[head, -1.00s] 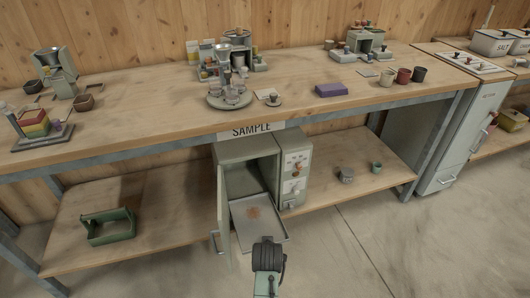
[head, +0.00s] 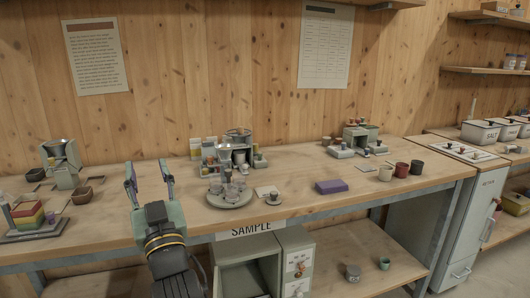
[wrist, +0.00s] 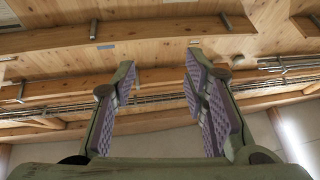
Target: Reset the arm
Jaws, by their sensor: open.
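My gripper (head: 149,182) is raised in front of the left part of the workbench in the head view, its fingers pointing up. It is open and empty. In the wrist view the two fingers (wrist: 163,100) stand apart with purple pads, and behind them are only the wooden ceiling beams (wrist: 60,42) and a pale wall. My arm rises from the bottom of the head view below the gripper.
The workbench (head: 330,205) holds a round tray of cups (head: 231,198), a purple block (head: 331,187), small cups (head: 402,170) and a left-hand device (head: 62,165). The SAMPLE cabinet (head: 296,262) stands below. The air above the bench is free.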

